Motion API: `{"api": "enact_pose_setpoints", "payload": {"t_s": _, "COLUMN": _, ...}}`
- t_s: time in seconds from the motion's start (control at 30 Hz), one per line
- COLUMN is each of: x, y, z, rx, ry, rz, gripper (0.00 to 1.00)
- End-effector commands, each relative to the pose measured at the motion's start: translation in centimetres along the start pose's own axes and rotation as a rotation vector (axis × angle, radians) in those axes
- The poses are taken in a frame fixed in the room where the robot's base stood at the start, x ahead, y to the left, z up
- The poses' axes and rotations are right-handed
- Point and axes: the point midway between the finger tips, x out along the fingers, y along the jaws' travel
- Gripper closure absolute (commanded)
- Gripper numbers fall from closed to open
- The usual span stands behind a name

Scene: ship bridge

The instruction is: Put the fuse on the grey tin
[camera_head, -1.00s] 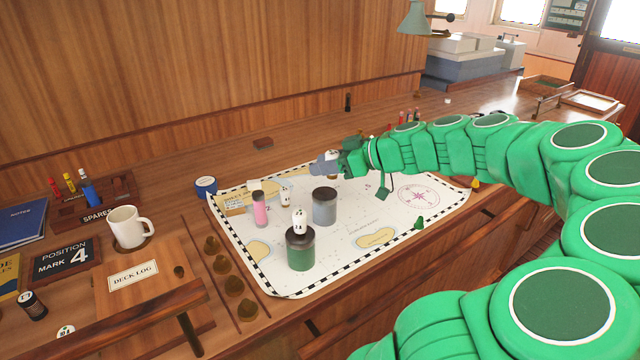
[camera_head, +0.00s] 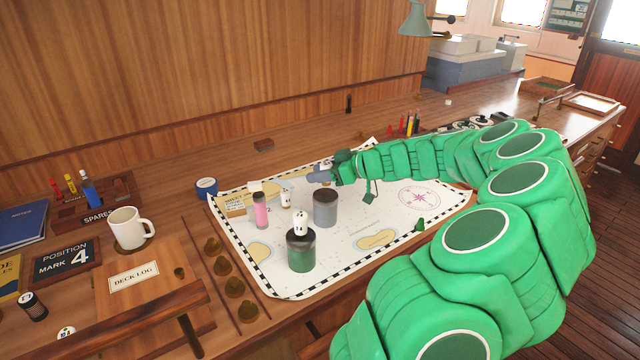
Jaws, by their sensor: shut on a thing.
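The grey tin (camera_head: 325,208) stands upright on the chart. My gripper (camera_head: 318,174) is just above and behind the tin, with its grey fingers pointing left. It is shut on a fuse, which is mostly hidden by the fingers, so its exact pose cannot be told. Another white fuse-like piece with dark marks (camera_head: 299,222) stands on top of the green tin (camera_head: 301,252), in front and to the left of the grey tin. A similar white piece (camera_head: 285,197) stands behind, left of the grey tin.
A blue round tin (camera_head: 206,187) is beyond the chart's left edge. A white mug (camera_head: 129,228) stands farther left.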

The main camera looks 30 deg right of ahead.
Motion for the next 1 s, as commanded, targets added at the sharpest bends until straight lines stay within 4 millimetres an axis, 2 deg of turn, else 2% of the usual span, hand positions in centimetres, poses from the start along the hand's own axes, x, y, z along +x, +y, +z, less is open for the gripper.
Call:
{"api": "enact_pose_setpoints", "payload": {"t_s": 0.17, "x": 0.6, "y": 0.6, "z": 0.6, "rx": 0.001, "ry": 0.000, "rz": 0.001, "gripper": 0.92}}
{"api": "enact_pose_setpoints", "payload": {"t_s": 0.4, "x": 1.6, "y": 0.4, "z": 3.1, "rx": 0.003, "ry": 0.001, "rz": -0.003, "gripper": 0.92}}
{"api": "enact_pose_setpoints", "payload": {"t_s": 0.87, "x": 1.8, "y": 0.5, "z": 3.5, "rx": 0.001, "ry": 0.001, "rz": -0.001, "gripper": 0.92}}
{"api": "enact_pose_setpoints", "payload": {"t_s": 0.9, "x": 1.8, "y": 0.5, "z": 3.5, "rx": 0.001, "ry": 0.001, "rz": -0.001, "gripper": 0.56}}
{"api": "enact_pose_setpoints", "payload": {"t_s": 1.0, "x": 1.8, "y": 0.5, "z": 3.5, "rx": 0.000, "ry": 0.001, "rz": -0.001, "gripper": 0.41}}
